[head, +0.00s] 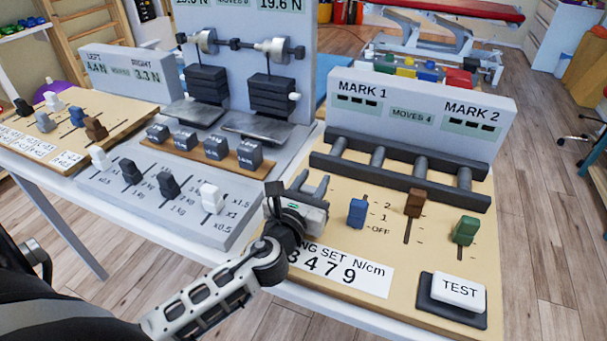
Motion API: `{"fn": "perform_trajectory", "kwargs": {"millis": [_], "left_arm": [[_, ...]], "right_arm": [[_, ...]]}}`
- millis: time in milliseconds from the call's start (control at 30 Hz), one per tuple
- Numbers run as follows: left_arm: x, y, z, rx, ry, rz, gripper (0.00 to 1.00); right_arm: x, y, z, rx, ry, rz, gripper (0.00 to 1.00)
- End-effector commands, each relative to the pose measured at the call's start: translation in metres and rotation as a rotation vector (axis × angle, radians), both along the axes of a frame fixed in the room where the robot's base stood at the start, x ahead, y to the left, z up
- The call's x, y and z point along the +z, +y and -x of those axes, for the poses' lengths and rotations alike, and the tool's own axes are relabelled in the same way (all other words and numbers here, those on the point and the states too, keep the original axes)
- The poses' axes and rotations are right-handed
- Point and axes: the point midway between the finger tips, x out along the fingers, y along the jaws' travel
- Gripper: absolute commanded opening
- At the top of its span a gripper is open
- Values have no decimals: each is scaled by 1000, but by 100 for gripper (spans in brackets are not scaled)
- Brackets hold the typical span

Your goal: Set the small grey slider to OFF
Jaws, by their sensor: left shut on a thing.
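The tan spring panel (400,265) stands on the right of the table. My left gripper (312,186) is over its left part, left of the blue slider (357,213). Its two dark fingers are closed on a small knob there, taken to be the small grey slider; fingers and gripper body hide it almost fully. Its slot is hidden too, so its setting cannot be read. The marks 2, 1 and OFF run from back to front beside the blue slider. My right gripper is not in view.
Close to the right are a brown slider (415,204), a green slider (466,231) and a white TEST button (458,290). Dark rails (400,168) cross behind. The grey weight panel (120,205) with a white slider (211,198) lies left of the gripper.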

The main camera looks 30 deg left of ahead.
Motion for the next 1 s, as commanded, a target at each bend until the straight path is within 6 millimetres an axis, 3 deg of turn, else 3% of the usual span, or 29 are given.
{"fn": "perform_trajectory", "kwargs": {"millis": [133, 167, 200, 233, 633, 767, 1000], "left_arm": [[-3, 0, 1, 3, 6, 0, 0], [-3, 1, 1, 3, 6, 0, 39], [-3, 1, 1, 3, 6, 0, 50], [-3, 1, 1, 4, 6, 0, 53], [-3, 0, 10, 3, 6, -1, 53], [-4, -4, 33, 2, 8, 0, 53], [-6, -13, 92, 3, 10, 2, 53]], "right_arm": [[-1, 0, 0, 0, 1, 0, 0], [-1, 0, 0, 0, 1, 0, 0], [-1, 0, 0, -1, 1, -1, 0], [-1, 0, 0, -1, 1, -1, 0], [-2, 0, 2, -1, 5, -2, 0], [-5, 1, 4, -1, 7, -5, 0], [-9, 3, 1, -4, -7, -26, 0]]}}
